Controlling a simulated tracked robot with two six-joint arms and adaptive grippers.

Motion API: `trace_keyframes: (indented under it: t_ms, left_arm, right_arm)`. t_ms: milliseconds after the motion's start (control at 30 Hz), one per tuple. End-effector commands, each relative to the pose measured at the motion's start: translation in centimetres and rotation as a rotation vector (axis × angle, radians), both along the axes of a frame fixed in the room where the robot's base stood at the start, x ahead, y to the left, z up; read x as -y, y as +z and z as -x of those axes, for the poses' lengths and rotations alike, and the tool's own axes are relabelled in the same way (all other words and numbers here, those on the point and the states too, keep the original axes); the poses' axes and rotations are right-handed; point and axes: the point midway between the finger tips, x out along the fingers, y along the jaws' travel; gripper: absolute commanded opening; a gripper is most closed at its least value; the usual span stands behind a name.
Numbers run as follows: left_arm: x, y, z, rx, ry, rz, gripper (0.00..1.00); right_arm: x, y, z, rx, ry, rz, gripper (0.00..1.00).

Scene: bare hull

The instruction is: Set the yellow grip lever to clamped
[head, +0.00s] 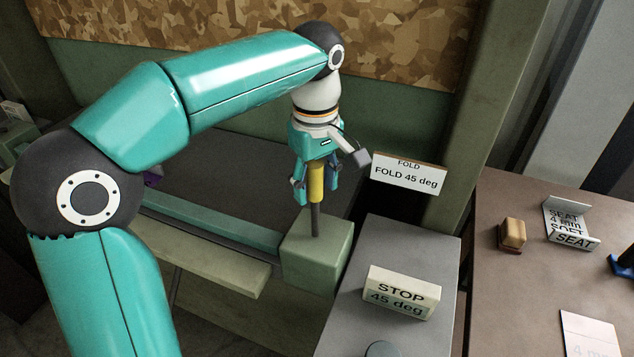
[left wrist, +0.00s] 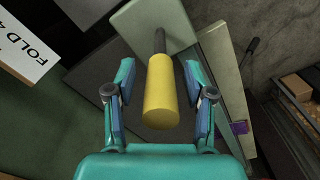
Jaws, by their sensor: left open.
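The yellow grip lever (head: 316,184) stands nearly upright on a dark rod that rises from a pale green block (head: 318,252). My left gripper (head: 316,190) is above the block, pointing down, with its fingers on either side of the yellow grip. In the left wrist view, the yellow grip (left wrist: 161,92) lies between the two open fingers of the left gripper (left wrist: 162,105), with a visible gap on each side. The dark rod runs from it to the pale block (left wrist: 150,22). My right gripper is not in view.
A "FOLD 45 deg" sign (head: 408,174) stands right of the gripper. A "STOP 45 deg" sign (head: 401,293) sits on a grey surface in front. A brown table (head: 520,290) at right holds a small wooden block (head: 512,234) and a "SEAT" sign (head: 572,224).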

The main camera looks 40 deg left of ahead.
Motion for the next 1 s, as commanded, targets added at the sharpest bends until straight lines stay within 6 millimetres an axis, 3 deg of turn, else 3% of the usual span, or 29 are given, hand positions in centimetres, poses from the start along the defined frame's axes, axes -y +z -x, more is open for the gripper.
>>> trace_keyframes:
  t_ms: [167,500,1000]
  left_arm:
    - [-0.02,0.02,0.02,0.000,0.000,0.000,0.54]
    - [-0.01,0.03,0.00,0.000,0.000,0.000,0.00]
    - [0.85,-0.20,-0.01,0.031,-0.017,-0.007,0.00]
  right_arm:
    - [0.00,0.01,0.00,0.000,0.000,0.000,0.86]
    - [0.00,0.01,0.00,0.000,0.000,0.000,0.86]
    - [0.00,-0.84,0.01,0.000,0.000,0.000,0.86]
